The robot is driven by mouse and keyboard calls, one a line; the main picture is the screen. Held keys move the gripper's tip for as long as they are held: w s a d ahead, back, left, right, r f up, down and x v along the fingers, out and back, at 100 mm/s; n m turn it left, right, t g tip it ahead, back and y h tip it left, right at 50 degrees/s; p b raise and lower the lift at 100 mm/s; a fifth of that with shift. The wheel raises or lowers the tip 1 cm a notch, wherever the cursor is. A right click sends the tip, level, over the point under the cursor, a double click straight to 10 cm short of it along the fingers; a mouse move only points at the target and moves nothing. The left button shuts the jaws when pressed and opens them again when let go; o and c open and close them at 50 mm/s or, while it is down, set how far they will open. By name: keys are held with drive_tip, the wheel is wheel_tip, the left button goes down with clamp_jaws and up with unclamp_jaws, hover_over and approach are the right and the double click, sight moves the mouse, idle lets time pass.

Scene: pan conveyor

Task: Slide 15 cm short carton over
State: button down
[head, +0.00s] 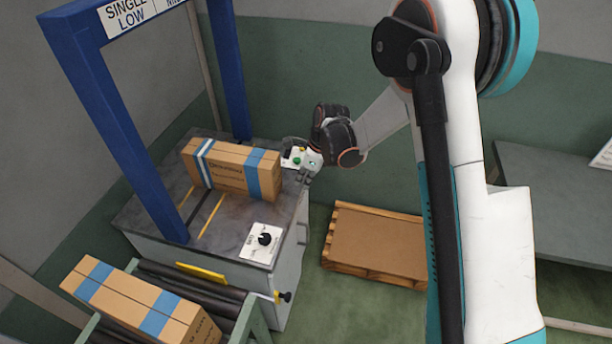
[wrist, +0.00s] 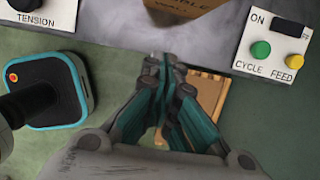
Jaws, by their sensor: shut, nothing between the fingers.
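A brown carton (head: 232,170) with blue bands stands on the grey table of the strapping machine (head: 150,215), beside the blue arch (head: 95,100). Its lower part shows at the top of the wrist view (wrist: 185,8). A second brown carton (head: 140,305) with blue bands lies on the rollers at the lower left. My gripper (head: 312,163) is at the table's right edge, near the control panel with the green button, apart from the carton. In the wrist view its fingers (wrist: 165,68) are together and hold nothing.
The panel with CYCLE and FEED buttons (wrist: 272,48) is right of my fingers in the wrist view. A tension knob plate (head: 260,243) sits on the table's front corner. A wooden pallet (head: 375,245) lies on the floor. A grey table (head: 555,205) stands at right.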

sight(237, 176)
drive_tip(key=b+x, duration=0.1)
drive_tip(key=x, duration=0.4)
drive_tip(key=shift+w+a+f+b, duration=0.1)
drive_tip(key=shift+a+b, duration=0.05)
drive_tip(key=shift+b, duration=0.15)
drive_tip(key=shift+w+a+b, duration=0.15)
drive_tip(key=shift+a, duration=0.4)
drive_tip(key=shift+w+a+b, duration=0.15)
drive_tip(key=shift+w+a, duration=0.05)
drive_tip(key=shift+a, duration=0.35)
drive_tip(key=shift+w+a+r, duration=0.25)
drive_tip(key=shift+a+r, duration=0.05)
drive_tip(key=shift+a, duration=0.3)
drive_tip(key=w+a, duration=0.2)
drive_tip(key=a, duration=0.3)
drive_tip(key=w+a, duration=0.2)
drive_tip(key=a, duration=0.4)
drive_tip(key=w+a, duration=0.2)
drive_tip(key=a, duration=0.3)
drive_tip(key=shift+a, duration=0.15)
